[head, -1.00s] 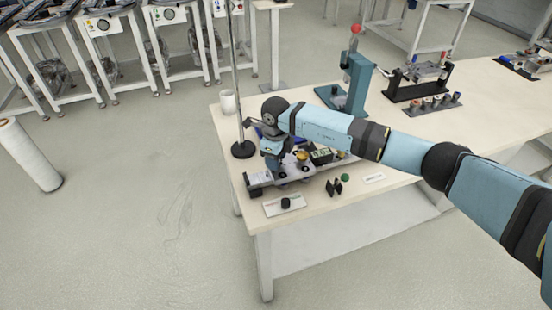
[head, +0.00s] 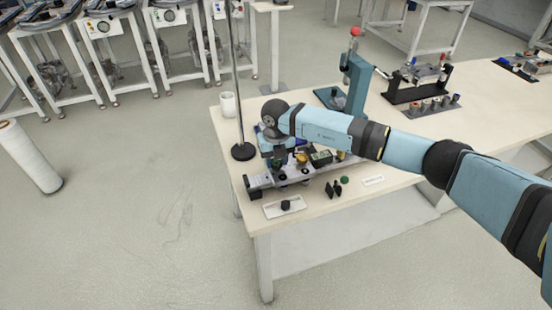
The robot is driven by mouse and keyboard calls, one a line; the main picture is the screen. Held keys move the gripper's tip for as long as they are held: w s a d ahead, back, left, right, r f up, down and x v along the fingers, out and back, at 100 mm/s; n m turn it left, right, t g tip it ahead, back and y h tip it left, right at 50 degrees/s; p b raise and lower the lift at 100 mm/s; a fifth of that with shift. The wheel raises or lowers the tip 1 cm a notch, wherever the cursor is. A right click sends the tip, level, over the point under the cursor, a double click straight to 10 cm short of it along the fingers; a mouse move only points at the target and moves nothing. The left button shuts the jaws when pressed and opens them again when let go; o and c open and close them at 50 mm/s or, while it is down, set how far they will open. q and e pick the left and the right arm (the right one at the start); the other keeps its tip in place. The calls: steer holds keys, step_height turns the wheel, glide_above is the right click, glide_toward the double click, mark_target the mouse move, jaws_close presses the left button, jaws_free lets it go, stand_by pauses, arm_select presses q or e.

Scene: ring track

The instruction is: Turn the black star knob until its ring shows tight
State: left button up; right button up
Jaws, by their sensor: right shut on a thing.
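My right arm reaches in from the right, and its right gripper (head: 279,167) points down at the left part of a grey fixture (head: 262,181) on the bench. The gripper is shut, held in place low over the fixture. The black star knob is not clearly visible; the spot between the fingertips is hidden by the gripper and wrist, and the knob appears to be there. Its ring cannot be read from here. A small black knob-like piece (head: 286,204) sits on a white plate in front of the fixture, apart from the gripper. My left gripper is not in view.
The light bench (head: 420,150) also holds a pole on a round black base (head: 242,152), a white cup (head: 228,104), a teal press (head: 356,84) and a black rack (head: 415,93). Small black pieces (head: 333,189) and a green one (head: 344,180) lie near the front edge.

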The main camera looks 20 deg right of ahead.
mark_target(276, 163)
steer(key=shift+w+r+m, duration=0.2)
steer(key=shift+r+m, duration=0.1)
steer(key=shift+m, duration=0.4)
steer(key=o, duration=0.9)
steer(key=shift+s, duration=0.1)
steer(key=shift+o, duration=0.2)
steer(key=shift+f, duration=0.1)
step_height(276, 163, up, 14)
steer(key=shift+b, duration=0.45)
steer(key=shift+s+f, duration=0.1)
